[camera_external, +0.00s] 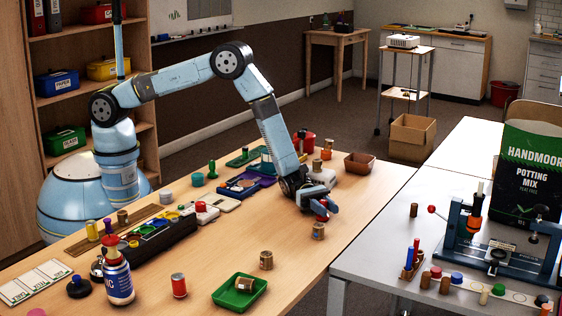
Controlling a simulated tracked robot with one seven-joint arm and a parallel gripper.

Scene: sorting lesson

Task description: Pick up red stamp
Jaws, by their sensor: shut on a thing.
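My gripper (326,207) is over the right part of the wooden table, low and pointing down. It is shut on a small red thing (321,217), which looks like the red stamp. The fingers hide most of it, so its full shape and the gap to the table are hard to tell.
A cork-coloured tin (318,231) stands just below my gripper. Another tin (266,260), a green tray (228,294) and a red tin (179,285) are nearer the front. A brown box (359,163) is at the back right. A grey table (385,262) adjoins at right.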

